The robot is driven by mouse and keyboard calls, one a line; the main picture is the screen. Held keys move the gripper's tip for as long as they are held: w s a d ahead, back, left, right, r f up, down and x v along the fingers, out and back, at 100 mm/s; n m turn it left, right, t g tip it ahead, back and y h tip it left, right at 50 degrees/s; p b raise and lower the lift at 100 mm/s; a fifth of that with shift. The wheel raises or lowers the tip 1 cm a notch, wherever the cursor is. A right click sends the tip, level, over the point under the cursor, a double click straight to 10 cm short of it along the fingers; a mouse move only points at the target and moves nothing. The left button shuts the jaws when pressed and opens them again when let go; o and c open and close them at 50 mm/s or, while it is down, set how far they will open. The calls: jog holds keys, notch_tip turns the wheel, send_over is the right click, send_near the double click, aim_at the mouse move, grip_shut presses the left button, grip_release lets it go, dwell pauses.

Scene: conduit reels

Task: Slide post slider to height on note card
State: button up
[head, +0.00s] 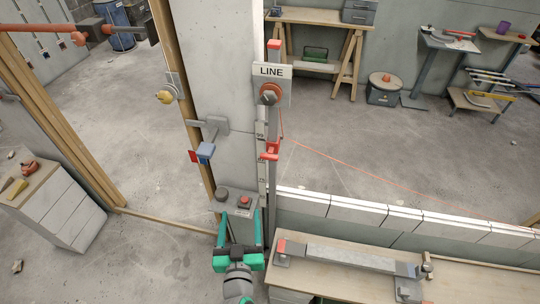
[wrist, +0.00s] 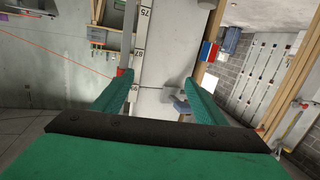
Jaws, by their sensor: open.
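The post (head: 262,180) is a narrow upright strip with dark height marks, fixed beside a grey concrete pillar. The red post slider (head: 271,150) sits on it about midway up, with an orange string running off to the right. A piece of red, likely the slider, shows in the wrist view (wrist: 122,72) by the left finger, near printed numbers. A white LINE sign (head: 272,71) with a round red knob is above. I cannot pick out a note card with readable height. My green gripper (head: 240,217) is open and empty, low and left of the slider.
A grey box with a red button (head: 244,201) stands just beyond my gripper. A blue-grey bracket (head: 206,150) juts from the pillar's left. A low block wall (head: 350,211) and a workbench (head: 340,275) lie to the right. The floor beyond the wall is largely open.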

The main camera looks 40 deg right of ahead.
aim_at(269, 158)
jog(key=w+d+r+m+h, duration=0.1)
jog(key=w+d+r, duration=0.1)
jog(key=d, duration=0.3)
jog(key=w+d+r+m+g+h, duration=0.1)
jog(key=w+d+r, duration=0.2)
jog(key=d, duration=0.3)
jog(key=w+d+r+m+g+h, duration=0.1)
jog(key=w+d+r+h, duration=0.1)
jog(key=w+d, duration=0.2)
jog(key=shift+w+d+r+m, duration=0.15)
jog(key=shift+d+r, duration=0.05)
jog(key=shift+d, duration=0.35)
jog(key=shift+w+d+r+m, duration=0.15)
jog(key=shift+d, duration=0.4)
jog(key=shift+w+d, duration=0.15)
jog(key=shift+d, duration=0.3)
jog(key=shift+a, duration=0.1)
jog(key=c, duration=1.4)
jog(key=shift+f, duration=0.15)
jog(key=shift+c, duration=0.5)
